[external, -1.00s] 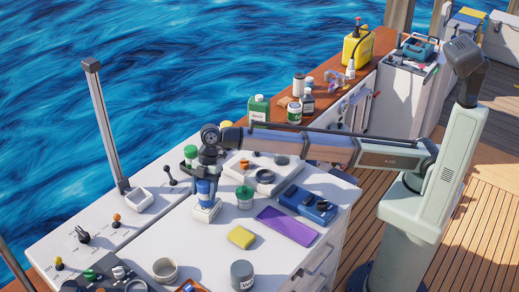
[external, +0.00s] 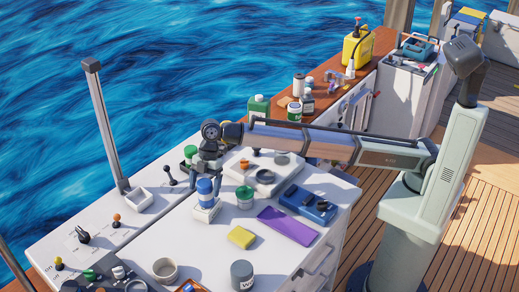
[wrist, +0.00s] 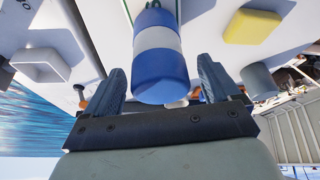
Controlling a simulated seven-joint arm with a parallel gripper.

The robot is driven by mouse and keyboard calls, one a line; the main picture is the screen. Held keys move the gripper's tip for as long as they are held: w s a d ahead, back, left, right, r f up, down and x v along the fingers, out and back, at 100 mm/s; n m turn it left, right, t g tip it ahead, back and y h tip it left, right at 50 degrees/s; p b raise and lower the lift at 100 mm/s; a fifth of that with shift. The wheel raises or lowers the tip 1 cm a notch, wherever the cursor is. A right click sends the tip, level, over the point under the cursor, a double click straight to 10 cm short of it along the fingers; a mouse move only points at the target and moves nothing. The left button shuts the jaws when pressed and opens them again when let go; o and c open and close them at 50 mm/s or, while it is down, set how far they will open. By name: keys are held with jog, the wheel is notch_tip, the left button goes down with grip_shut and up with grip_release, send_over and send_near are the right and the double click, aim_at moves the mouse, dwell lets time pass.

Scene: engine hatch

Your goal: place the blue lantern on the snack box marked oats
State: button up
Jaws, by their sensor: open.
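The blue lantern (external: 205,191), a blue cylinder with a white band, stands upright on a small white box (external: 207,213). I cannot read a label on this box, so I cannot tell from the pictures whether it is the one marked oats. My gripper (external: 207,172) is just above and behind the lantern, its fingers pointing down. In the wrist view, the lantern (wrist: 162,80) lies ahead between the two spread fingers (wrist: 162,85), with visible gaps to both. The gripper is open and empty.
A green-topped jar (external: 244,197) stands close right of the lantern. A yellow sponge-like block (external: 241,237), a purple flat item (external: 286,225) and a blue tray (external: 308,203) lie farther right. A grey jar (external: 242,275) and a cup (external: 165,269) stand in front.

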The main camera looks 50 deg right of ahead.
jog(key=v, duration=1)
jog(key=shift+r, duration=0.15)
